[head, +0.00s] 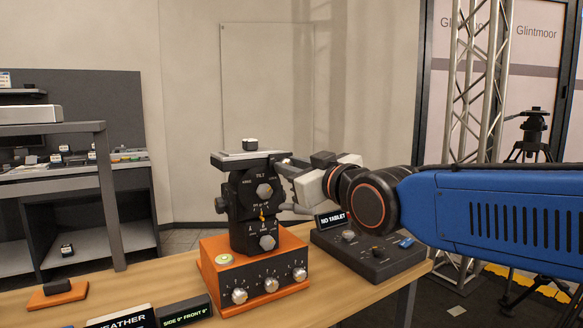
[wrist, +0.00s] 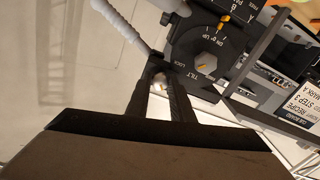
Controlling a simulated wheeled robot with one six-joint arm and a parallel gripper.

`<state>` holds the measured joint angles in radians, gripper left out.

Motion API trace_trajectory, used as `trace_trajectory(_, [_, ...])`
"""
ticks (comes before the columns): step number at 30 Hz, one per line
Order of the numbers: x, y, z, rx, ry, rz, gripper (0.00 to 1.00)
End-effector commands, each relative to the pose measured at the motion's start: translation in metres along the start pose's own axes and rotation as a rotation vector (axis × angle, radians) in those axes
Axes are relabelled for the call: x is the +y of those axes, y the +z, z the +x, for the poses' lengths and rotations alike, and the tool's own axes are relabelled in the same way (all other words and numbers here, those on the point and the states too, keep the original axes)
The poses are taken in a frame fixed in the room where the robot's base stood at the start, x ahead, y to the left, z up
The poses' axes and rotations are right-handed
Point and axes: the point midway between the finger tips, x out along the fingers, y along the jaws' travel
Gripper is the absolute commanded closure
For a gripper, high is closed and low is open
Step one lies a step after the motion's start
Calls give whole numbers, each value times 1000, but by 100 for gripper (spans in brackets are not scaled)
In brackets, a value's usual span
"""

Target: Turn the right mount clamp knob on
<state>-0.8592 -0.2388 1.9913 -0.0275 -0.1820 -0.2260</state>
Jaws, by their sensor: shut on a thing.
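The black camera head (head: 245,205) stands upright on an orange-trimmed box, with a flat mount plate (head: 240,155) on top. Its front carries a TILT dial (head: 265,190), which also shows in the wrist view (wrist: 205,62). My gripper (head: 287,166) reaches in from the right to the right side of the head, just below the plate.
The orange-trimmed box (head: 245,265) has several front knobs. A dark control box (head: 370,255) with a NO TABLET sign (head: 332,219) stands right, under my arm. A light handle (wrist: 122,25) passes close to my fingers. Signs (head: 185,310) and an orange block (head: 57,293) occupy the front left.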

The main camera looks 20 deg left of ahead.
Motion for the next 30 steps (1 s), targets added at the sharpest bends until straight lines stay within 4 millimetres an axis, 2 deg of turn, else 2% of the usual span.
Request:
trace_trajectory(8, [0, 0, 0, -1, 0, 191, 100])
trace_trajectory(30, [0, 0, 0, -1, 0, 893, 100])
